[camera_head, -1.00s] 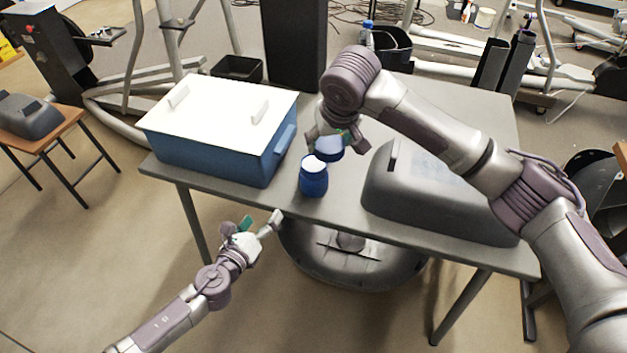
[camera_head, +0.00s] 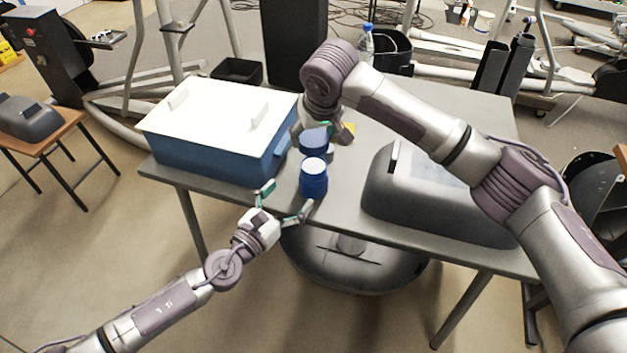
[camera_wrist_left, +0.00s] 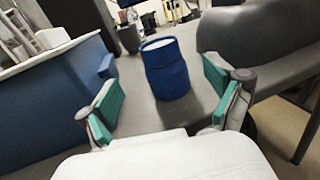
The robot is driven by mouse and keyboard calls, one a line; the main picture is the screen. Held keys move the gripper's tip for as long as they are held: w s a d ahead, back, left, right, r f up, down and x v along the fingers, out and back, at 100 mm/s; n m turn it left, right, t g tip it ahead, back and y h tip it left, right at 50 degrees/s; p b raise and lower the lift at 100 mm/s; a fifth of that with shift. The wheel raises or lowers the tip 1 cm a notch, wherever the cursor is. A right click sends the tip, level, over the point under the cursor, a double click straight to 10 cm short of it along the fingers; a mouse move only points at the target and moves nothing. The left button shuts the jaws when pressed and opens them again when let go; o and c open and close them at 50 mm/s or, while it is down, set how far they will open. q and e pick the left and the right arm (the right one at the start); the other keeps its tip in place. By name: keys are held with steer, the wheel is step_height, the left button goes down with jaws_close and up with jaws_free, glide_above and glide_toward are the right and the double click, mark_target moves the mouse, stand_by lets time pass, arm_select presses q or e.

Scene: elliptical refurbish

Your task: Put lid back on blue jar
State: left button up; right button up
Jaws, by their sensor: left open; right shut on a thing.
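The blue jar (camera_head: 313,182) stands upright near the table's front edge, with a pale white top and no lid on it. It also shows in the left wrist view (camera_wrist_left: 167,75), between and beyond the open fingers. My right gripper (camera_head: 320,130) is shut on the blue lid (camera_head: 314,142) and holds it just behind the jar in the head view. The lid's exact height above the table is hard to tell. My left gripper (camera_head: 287,199) is open and empty at the table's front edge, close to the jar, its fingers pointing at it.
A blue bin with a white cover (camera_head: 220,112) stands left of the jar on the grey table (camera_head: 450,105). A bottle (camera_head: 367,40) stands at the back.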

mark_target(307, 176)
arm_select(q)
steer(key=x, duration=0.9)
steer(key=shift+w+d, duration=0.15)
steer(key=shift+w, duration=0.1)
jaws_close()
arm_select(e)
steer(key=shift+f, duration=2.5)
